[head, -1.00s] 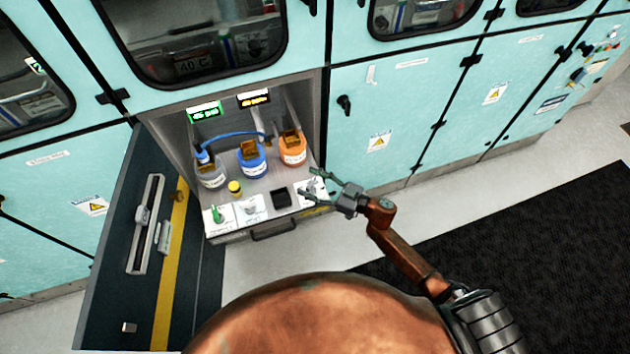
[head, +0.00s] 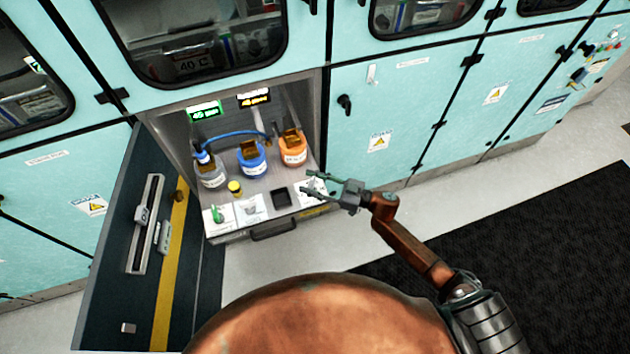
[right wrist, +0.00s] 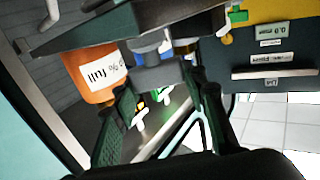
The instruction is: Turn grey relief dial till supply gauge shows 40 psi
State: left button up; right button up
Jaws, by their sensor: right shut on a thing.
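The grey relief dial (head: 311,187) sits on a white plate at the right front of the open bay's shelf. In the right wrist view the grey dial (right wrist: 158,75) shows between the two green fingers. My right gripper (head: 308,182) reaches in from the right and is shut on the dial; its fingers also flank it in the right wrist view (right wrist: 163,95). A green-lit gauge (head: 205,112) and an amber-lit gauge (head: 254,98) hang at the back of the bay. Their digits are too blurred to read surely, and I cannot tell which is supply. My left gripper is not in view.
A clear bottle with a blue cap (head: 210,170), a blue bottle (head: 251,160) and an orange bottle (head: 292,148) stand behind the dial. A green knob (head: 217,213), a yellow knob (head: 235,187) and a black square recess (head: 281,199) lie left. An open dark door (head: 125,250) flanks the bay.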

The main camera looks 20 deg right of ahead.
jog(key=n+g, duration=0.1)
jog(key=n+g+y+b, duration=0.1)
jog(key=g+y+b, duration=0.1)
jog(key=shift+w+f+n+g, duration=0.1)
jog(key=shift+f+n+g, duration=0.15)
jog(key=shift+n+g, duration=0.15)
jog(key=shift+r+n+g+y, duration=0.2)
jog(key=shift+n+g+y, duration=0.1)
jog(key=shift+g, duration=0.1)
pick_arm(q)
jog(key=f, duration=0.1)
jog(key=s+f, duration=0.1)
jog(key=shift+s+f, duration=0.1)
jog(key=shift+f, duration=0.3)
pick_arm(e)
jog(key=shift+r, duration=0.1)
jog(key=o, duration=1.2)
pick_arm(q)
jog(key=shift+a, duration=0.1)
pick_arm(e)
jog(key=shift+d, duration=0.1)
jog(key=v, duration=1.2)
